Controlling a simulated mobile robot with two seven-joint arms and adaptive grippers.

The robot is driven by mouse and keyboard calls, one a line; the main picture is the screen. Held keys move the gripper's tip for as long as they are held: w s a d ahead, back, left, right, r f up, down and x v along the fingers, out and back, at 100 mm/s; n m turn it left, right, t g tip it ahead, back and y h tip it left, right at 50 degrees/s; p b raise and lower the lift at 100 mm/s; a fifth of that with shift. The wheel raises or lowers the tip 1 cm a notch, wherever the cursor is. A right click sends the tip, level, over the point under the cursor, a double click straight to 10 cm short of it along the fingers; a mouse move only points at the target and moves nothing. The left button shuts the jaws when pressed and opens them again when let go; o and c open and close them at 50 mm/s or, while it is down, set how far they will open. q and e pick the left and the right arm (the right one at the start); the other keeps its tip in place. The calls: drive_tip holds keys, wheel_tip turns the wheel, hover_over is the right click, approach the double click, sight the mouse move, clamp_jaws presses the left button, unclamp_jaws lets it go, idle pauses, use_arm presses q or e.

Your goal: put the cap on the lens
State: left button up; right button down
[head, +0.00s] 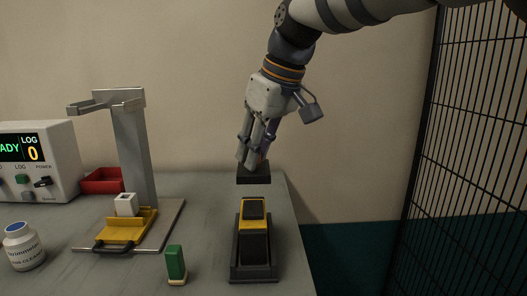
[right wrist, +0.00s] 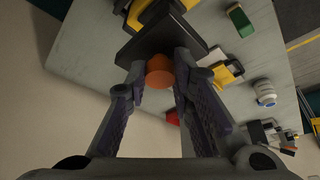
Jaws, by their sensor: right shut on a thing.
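My right gripper (head: 252,160) points down over the back right of the table. It is shut on the orange knob (right wrist: 159,71) of a dark rectangular cap (head: 254,175), which also shows in the right wrist view (right wrist: 163,38). In the head view the cap appears above and behind a yellow and black device (head: 254,224) in a black cradle (head: 254,273). The dark rectangular top of the device may be the lens; I cannot tell for sure. The cap looks apart from the device. My left gripper is not in view.
A grey stand (head: 133,150) with a yellow sled (head: 122,229) and white block (head: 126,205) is at left. A green block (head: 175,262), a white bottle (head: 23,247), a red bin (head: 102,181) and a display box (head: 38,160) also stand there. A mesh fence (head: 470,150) is at right.

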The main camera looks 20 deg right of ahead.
sight(258, 169)
drive_tip(key=f, duration=0.3)
drive_tip(key=shift+a+f, duration=0.2)
drive_tip(key=shift+f, duration=1.05)
drive_tip(key=shift+f, duration=1.1)
idle(0.4)
drive_tip(key=c, duration=1.3)
unclamp_jaws()
drive_tip(key=v, duration=1.2)
drive_tip(key=shift+d, duration=0.1)
